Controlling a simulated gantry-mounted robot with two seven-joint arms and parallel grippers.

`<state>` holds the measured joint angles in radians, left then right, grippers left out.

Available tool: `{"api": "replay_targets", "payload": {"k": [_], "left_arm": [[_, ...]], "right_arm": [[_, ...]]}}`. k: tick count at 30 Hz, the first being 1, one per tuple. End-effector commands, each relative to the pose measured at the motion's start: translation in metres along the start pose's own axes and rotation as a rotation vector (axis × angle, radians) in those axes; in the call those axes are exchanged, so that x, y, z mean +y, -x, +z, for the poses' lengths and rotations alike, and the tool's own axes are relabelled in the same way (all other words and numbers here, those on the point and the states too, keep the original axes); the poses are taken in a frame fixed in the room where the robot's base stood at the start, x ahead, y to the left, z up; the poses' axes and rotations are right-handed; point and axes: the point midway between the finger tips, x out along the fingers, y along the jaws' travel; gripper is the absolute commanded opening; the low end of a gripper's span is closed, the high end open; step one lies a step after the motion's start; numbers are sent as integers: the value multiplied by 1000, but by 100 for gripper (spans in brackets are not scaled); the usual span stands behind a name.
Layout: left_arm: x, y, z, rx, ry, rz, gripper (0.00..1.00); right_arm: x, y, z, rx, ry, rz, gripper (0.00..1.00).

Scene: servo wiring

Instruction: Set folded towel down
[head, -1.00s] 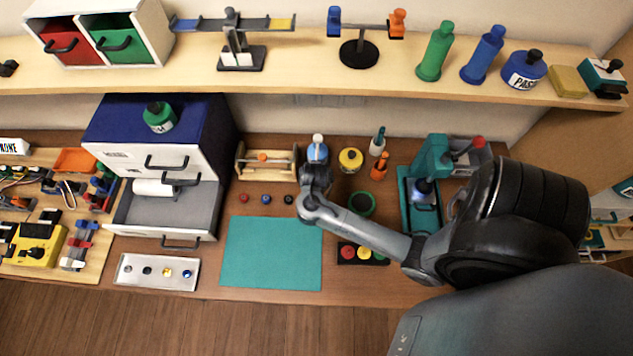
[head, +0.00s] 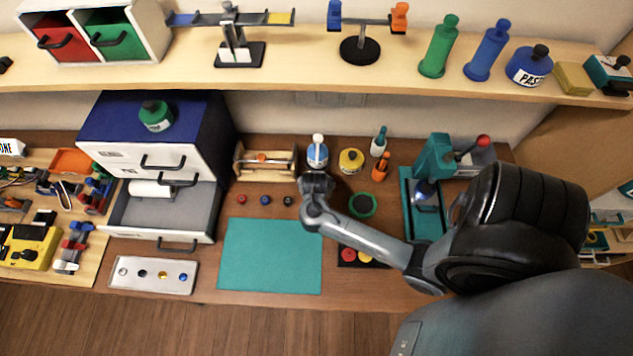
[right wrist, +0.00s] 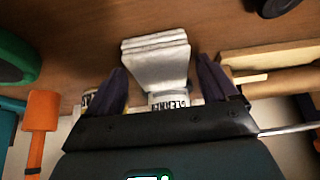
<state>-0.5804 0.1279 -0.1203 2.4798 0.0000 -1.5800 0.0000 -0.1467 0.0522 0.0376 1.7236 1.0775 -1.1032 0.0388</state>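In the right wrist view a white folded towel (right wrist: 158,62), its layers showing at one edge, lies between the spread dark fingers of my right gripper (right wrist: 162,68). Bare gaps show beside the towel, so the fingers look open around it. A labelled cleaner bottle (right wrist: 168,104) is just beyond it, partly hidden. In the head view my right gripper (head: 317,183) is over the table just in front of the blue bottle with a white top (head: 317,154). The towel cannot be made out there, hidden by the gripper. My left gripper is not in view.
A wooden rack (head: 265,173) stands left of the bottle, a yellow tin (head: 351,161) to its right. A green-rimmed disc (head: 363,206) and a teal press (head: 428,200) are further right. Small knobs (head: 265,199) lie left of the gripper. The teal mat (head: 270,257) is bare.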

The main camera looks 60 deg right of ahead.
Motion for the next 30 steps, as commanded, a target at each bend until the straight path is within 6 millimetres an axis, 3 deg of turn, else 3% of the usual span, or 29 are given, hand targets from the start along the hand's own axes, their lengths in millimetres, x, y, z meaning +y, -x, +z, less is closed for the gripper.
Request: {"api": "replay_targets", "payload": {"k": [11,30], "left_arm": [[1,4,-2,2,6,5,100],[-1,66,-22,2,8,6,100]], "right_arm": [[0,6,-3,1,0,0,86],[0,109,-3,-2,-2,-1,86]]}}
